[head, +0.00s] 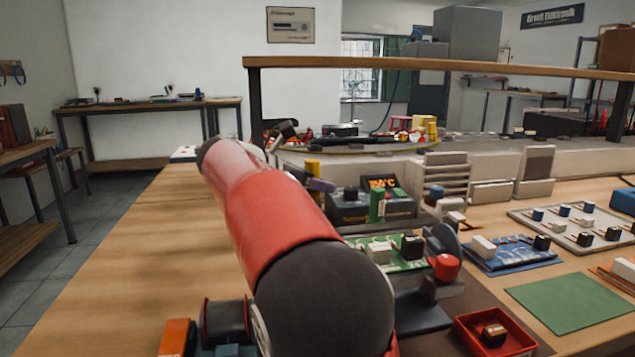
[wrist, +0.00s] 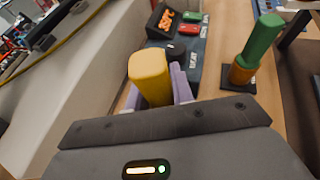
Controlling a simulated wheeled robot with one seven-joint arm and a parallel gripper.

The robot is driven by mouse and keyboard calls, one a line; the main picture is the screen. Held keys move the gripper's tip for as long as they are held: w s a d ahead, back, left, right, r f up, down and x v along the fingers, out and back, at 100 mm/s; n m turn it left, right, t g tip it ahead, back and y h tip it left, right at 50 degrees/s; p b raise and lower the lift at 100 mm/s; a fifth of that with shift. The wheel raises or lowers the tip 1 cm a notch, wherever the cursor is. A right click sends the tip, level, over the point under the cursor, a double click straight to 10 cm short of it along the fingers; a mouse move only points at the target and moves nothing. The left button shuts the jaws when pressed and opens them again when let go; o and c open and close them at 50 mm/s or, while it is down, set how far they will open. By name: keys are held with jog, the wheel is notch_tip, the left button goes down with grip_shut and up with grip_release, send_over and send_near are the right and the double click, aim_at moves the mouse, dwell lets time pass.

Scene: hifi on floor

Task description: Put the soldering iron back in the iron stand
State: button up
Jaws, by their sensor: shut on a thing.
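My gripper (wrist: 158,98) has pale purple fingers and is shut on a yellow handle (wrist: 150,72), which looks like the soldering iron's. The fingers hide part of it, and its tip does not show in the wrist view. In the head view the yellow handle (head: 313,166) shows beyond my red arm, with the purple gripper (head: 320,185) at it. A green and orange upright cylinder on a dark base (wrist: 252,50) stands to the right in the wrist view, apart from my gripper; its green part (head: 376,205) also shows in the head view. I cannot tell which thing is the iron stand.
A soldering station (head: 388,195) with a lit orange display stands beyond my arm. A green circuit board (head: 405,262), a red tray (head: 490,335) and a green mat (head: 560,303) lie to the right. A grey ledge (wrist: 55,90) runs along the left in the wrist view.

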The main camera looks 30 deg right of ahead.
jog(key=o, duration=1.5)
notch_tip(320, 180, up, 3)
jog(key=p, duration=0.3)
jog(key=shift+f, duration=0.15)
jog(key=shift+r, duration=2.2)
